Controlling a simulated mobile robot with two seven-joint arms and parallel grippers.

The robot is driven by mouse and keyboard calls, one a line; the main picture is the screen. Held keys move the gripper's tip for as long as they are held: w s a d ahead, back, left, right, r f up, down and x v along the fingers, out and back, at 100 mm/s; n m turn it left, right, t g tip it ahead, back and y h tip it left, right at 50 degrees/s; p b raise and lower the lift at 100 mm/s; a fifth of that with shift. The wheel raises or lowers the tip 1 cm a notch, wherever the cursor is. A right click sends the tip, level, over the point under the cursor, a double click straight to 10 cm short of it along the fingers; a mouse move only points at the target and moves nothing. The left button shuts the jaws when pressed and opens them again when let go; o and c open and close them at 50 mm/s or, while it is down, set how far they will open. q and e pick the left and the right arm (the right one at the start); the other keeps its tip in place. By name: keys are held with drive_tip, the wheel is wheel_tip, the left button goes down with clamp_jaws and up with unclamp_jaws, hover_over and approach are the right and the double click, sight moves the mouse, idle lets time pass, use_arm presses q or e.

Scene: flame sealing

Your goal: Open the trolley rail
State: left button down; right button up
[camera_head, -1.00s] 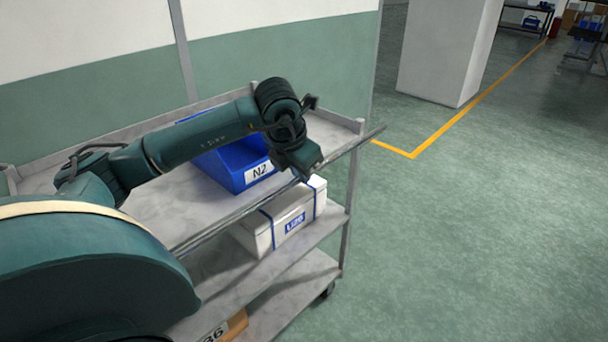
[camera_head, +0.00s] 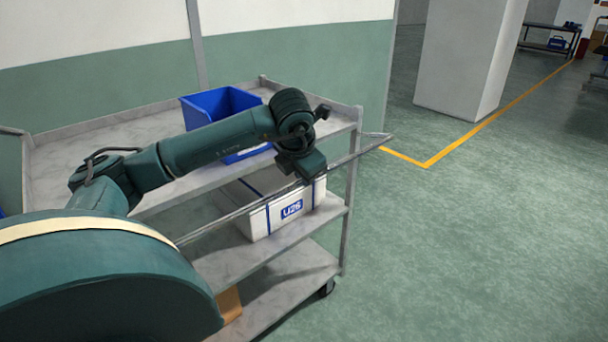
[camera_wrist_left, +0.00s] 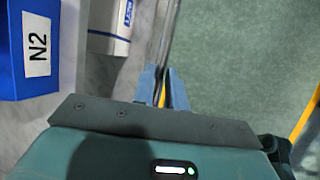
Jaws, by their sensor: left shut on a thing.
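The trolley rail (camera_head: 350,156) is a long thin grey metal bar on the front side of the grey trolley (camera_head: 345,115). It stands out from the top shelf's front edge, with a gap between them, and slants down toward the left. Its far end is just beyond the right corner post. My left gripper (camera_head: 309,180) is at the rail, right of its middle. In the left wrist view the rail (camera_wrist_left: 168,35) runs up from between the two blue-grey fingers of my left gripper (camera_wrist_left: 163,73), which are shut on it. My arm hides part of the top shelf. My right gripper is out of view.
A blue bin (camera_head: 222,101) sits on the top shelf; its N2 label (camera_wrist_left: 37,46) shows in the left wrist view. A white box (camera_head: 262,222) labelled U26 is on the middle shelf. The green floor right of the trolley is clear.

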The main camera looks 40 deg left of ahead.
use_arm(q)
drive_tip(key=c, duration=2.1)
unclamp_jaws()
drive_tip(key=shift+d+f, duration=0.35)
drive_tip(key=shift+d, duration=0.35)
drive_tip(key=shift+c, duration=0.2)
drive_tip(key=o, duration=0.7)
drive_tip(key=shift+a, duration=0.2)
drive_tip(key=shift+o, duration=0.2)
drive_tip(key=shift+f, duration=0.1)
drive_tip(key=p+v, duration=0.1)
drive_tip(key=v, duration=1.2)
drive_tip(key=shift+s+a, duration=0.1)
